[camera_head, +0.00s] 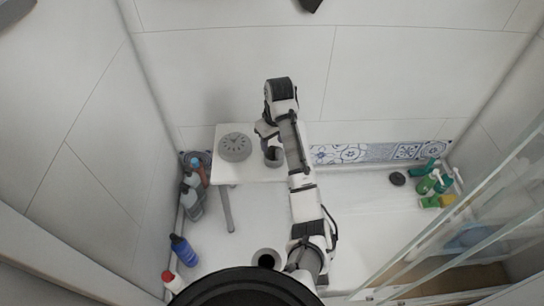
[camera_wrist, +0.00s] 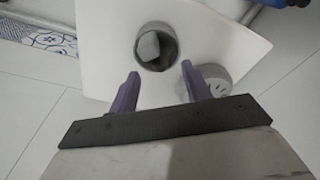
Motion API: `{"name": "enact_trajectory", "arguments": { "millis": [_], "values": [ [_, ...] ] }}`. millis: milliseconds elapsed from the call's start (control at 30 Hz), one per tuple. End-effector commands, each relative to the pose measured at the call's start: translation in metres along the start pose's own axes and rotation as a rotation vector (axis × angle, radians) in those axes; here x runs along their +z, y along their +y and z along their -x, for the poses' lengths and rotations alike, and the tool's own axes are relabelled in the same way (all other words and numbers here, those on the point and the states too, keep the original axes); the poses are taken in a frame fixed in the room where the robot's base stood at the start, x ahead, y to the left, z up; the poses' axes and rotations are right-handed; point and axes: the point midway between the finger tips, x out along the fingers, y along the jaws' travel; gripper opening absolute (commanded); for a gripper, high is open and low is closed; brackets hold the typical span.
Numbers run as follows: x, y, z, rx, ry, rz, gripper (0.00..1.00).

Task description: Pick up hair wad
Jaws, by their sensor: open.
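I cannot identify a hair wad for certain. A grey cup (camera_head: 273,159) stands on the small white table (camera_head: 255,176); the wrist view shows its open mouth (camera_wrist: 139,58) with a pale grey lump (camera_wrist: 148,46) and something dark inside. A small dark round thing (camera_head: 398,178) lies on the white floor at the right in the head view; I cannot tell what it is. My gripper (camera_wrist: 160,70) is open and empty, its two purple fingers apart, with the cup between and beyond their tips. In the head view the arm partly hides the gripper.
Several bottles (camera_head: 192,190) stand left of the table. Green bottles (camera_head: 428,184) stand at the right, near glass panels (camera_head: 450,235). The floor between is mostly clear.

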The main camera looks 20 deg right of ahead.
Motion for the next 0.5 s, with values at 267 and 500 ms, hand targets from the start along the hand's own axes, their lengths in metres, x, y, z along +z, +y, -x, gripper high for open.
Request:
{"name": "enact_trajectory", "arguments": {
  "millis": [267, 500],
  "values": [
    [0.000, 0.000, -0.021, 0.001, 0.001, 0.001, 0.48],
    [0.000, 0.000, -0.021, 0.001, 0.000, 0.000, 0.30]
  ]
}}
